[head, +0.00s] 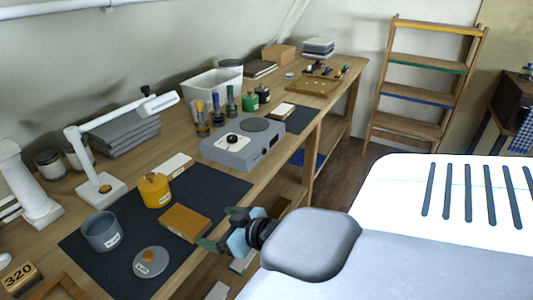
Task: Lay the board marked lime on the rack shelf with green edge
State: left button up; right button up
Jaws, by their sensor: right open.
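My right gripper (220,231) is open and empty, just right of that block at the bench's front edge. My left gripper is out of view.
The dark mat (215,186) also holds a yellow canister (154,190), a grey pot (102,231) and a grey lid (151,262). A grey hotplate-like device (242,143) and a white bin (212,86) stand farther along. Floor (345,165) shows before the rack.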

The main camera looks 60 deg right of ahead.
jog(key=s+a+f+g, duration=0.2)
jog(key=s+a+f, duration=0.2)
jog(key=s+f, duration=0.5)
jog(key=s+a+f+g, duration=0.2)
jog(key=s+a+f, duration=0.3)
jog(key=s+f, duration=0.5)
notch_tip(320, 180, down, 4)
jog(key=shift+s+a+r+g, duration=0.2)
jog(key=shift+s+g, duration=0.05)
jog(key=shift+g, duration=0.15)
jog(key=shift+o, duration=0.4)
jog(key=s+a+f+g, duration=0.1)
jog(key=s+a+f, duration=0.2)
jog(key=s, duration=0.5)
jog(key=shift+s+a+f+n+y, duration=0.3)
jog(key=shift+a+n+y, duration=0.1)
jog(key=shift+a, duration=0.25)
